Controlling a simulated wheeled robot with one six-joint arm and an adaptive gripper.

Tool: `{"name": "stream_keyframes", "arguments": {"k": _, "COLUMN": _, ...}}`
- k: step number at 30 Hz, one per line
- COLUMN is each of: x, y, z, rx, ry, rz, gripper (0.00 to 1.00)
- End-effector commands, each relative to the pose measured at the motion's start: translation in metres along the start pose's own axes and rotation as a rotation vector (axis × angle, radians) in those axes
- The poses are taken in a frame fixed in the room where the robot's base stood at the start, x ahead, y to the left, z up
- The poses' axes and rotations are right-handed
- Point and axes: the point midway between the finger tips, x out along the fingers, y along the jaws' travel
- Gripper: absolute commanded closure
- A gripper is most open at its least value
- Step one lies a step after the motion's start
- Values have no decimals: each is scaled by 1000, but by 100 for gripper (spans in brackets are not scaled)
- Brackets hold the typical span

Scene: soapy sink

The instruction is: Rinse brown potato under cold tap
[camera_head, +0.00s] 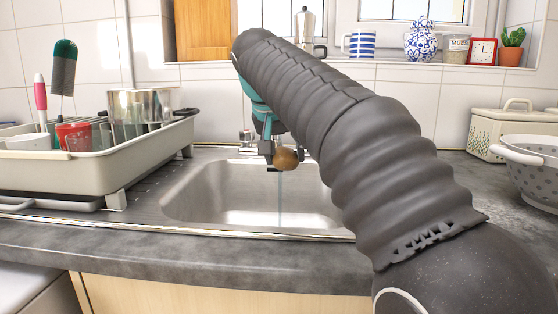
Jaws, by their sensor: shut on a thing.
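The brown potato (286,159) is held above the sink (188,203), well over its floor. My gripper (273,158) is shut on the potato at the far side of the basin. A thin stream of water (280,195) shows below the potato and runs down into the basin. The tap (247,140) shows only in part behind my gripper, at the back edge of the sink. My arm hides the right part of the basin, and I cannot see the tap's spout.
A dish rack (150,152) with a pot (142,104) and a red cup (74,136) stands left of the sink. A colander (525,160) and a cream bin (492,137) stand at the right. The windowsill holds a moka pot, a striped mug (361,45), a vase and a clock.

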Motion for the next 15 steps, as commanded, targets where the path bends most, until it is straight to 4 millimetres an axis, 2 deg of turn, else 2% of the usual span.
{"name": "stream_keyframes", "arguments": {"k": 15, "x": -12, "y": 18, "z": 28, "rx": 0, "ry": 0, "rz": 0, "gripper": 84}}
